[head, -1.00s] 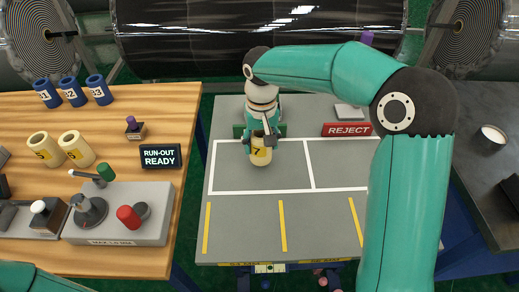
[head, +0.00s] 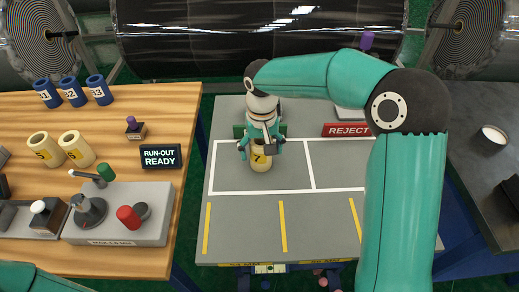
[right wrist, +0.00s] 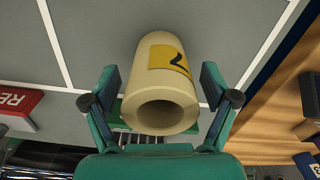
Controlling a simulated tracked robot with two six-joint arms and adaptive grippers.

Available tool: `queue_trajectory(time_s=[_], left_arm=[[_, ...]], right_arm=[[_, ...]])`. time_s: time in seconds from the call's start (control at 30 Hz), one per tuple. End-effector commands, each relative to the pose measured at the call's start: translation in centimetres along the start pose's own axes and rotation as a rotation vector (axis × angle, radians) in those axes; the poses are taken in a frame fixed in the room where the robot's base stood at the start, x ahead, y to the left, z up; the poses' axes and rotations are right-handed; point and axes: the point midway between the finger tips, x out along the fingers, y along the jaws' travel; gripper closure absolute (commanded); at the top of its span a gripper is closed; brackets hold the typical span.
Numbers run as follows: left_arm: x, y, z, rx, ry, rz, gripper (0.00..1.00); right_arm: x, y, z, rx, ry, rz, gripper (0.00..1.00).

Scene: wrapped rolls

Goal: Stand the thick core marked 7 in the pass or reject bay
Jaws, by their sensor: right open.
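The thick cream core marked 7 (head: 261,160) stands upright on the grey table, inside the left white-outlined bay. Its yellow label faces the head camera. In the right wrist view the core (right wrist: 160,95) shows its open top end and the 7. My right gripper (head: 264,147) is open, with one finger on each side of the core's upper part; in the wrist view gaps show between the fingers (right wrist: 158,88) and the core. A green sign (head: 239,130) behind this bay is mostly hidden by the gripper. My left gripper is out of view.
The red REJECT sign (head: 347,130) stands behind the empty right bay (head: 338,160). On the wooden bench at left are two cream cores marked 5 (head: 75,148), several blue cores (head: 72,92), a RUN-OUT READY display (head: 160,156) and a grey control box (head: 120,215).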

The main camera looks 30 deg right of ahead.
Motion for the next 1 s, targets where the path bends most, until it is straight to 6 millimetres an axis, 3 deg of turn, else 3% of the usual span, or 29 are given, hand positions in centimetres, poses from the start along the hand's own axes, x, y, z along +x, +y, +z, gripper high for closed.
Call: queue_trajectory(time_s=[0.27,0.7,1.0], left_arm=[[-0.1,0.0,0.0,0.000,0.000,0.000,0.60],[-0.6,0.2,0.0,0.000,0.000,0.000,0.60],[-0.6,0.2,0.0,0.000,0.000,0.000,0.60]], right_arm=[[-2.4,0.0,-0.1,0.001,0.005,-0.001,0.14],[-10.6,-0.1,-0.1,-0.001,0.003,-0.001,0.14],[-12.2,-0.1,0.0,-0.002,0.001,0.000,0.14]])
